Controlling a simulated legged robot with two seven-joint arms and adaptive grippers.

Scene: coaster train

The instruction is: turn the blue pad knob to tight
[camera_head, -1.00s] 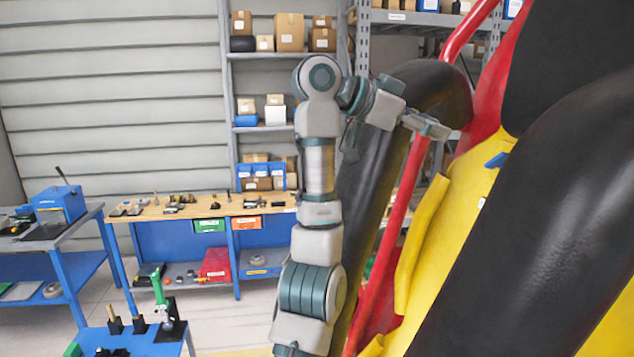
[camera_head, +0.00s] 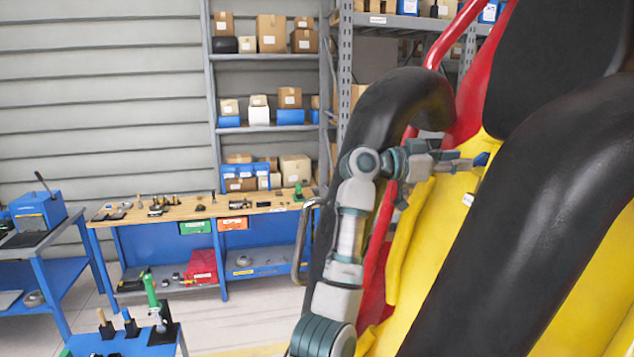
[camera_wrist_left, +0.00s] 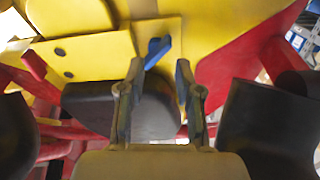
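The blue pad knob (camera_head: 482,159) sticks out from the yellow seat shell (camera_head: 440,215) of the coaster seat. It also shows in the left wrist view (camera_wrist_left: 157,52), tilted, just beyond the fingertips and nearer the left finger in the picture. My left gripper (camera_head: 464,163) is at the knob, with its fingers pointing towards it. In the wrist view my left gripper (camera_wrist_left: 160,70) is open, with a clear gap between its fingers. I cannot tell whether a finger touches the knob. My right gripper is not in view.
A black padded restraint (camera_head: 520,210) lies close to the right of my left gripper, and another black padded part (camera_head: 390,105) rises behind my arm. A red tube (camera_head: 450,35) runs above.

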